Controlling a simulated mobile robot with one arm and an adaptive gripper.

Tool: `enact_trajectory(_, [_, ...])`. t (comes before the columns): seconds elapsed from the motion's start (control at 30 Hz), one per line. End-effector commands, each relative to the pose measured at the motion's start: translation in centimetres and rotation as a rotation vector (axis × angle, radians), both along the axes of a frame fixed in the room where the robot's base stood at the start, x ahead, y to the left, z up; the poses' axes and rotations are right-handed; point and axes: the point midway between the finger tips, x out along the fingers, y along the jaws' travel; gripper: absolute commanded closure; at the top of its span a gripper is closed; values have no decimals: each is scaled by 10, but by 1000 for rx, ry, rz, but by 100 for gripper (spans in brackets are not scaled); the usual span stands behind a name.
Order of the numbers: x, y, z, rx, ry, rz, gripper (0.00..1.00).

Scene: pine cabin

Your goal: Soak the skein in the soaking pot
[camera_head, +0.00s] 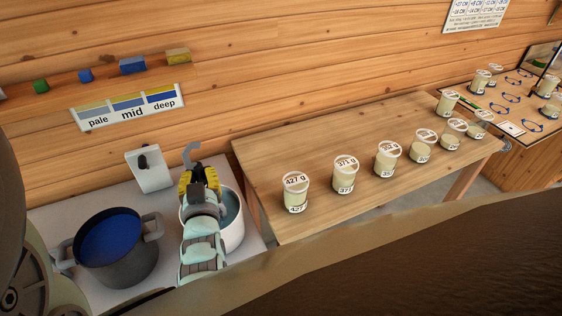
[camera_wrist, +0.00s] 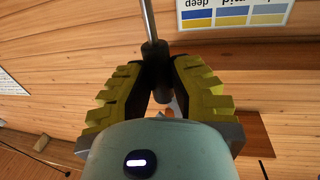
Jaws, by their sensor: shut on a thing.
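My gripper (camera_head: 199,182), with yellow ridged fingers, is shut on the dark handle (camera_wrist: 161,82) of a tool with a thin metal rod (camera_wrist: 148,20). A grey hook (camera_head: 191,152) shows just beyond the fingers in the head view. My gripper is over a white pot (camera_head: 236,232) holding pale bluish liquid, and hides much of it. To its left stands a dark grey two-handled pot (camera_head: 122,265) with deep blue liquid. No label shows which is the soaking pot. I cannot make out a skein for certain in either view.
A white holder (camera_head: 150,172) stands behind the pots. A wooden table (camera_head: 300,150) to the right bears several lidded jars with gram labels. A pale-mid-deep colour chart (camera_head: 128,108) and coloured blocks are on the wall. Blue loop shapes (camera_head: 511,97) lie on a board far right.

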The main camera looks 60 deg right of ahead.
Motion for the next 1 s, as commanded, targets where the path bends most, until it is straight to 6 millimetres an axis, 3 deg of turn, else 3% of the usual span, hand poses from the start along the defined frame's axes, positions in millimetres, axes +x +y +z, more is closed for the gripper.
enact_trajectory(0.6, [-1, -1, 57, -1, -1, -4, 100])
enact_trajectory(1.0, [-1, -1, 58, 0, 0, -4, 100])
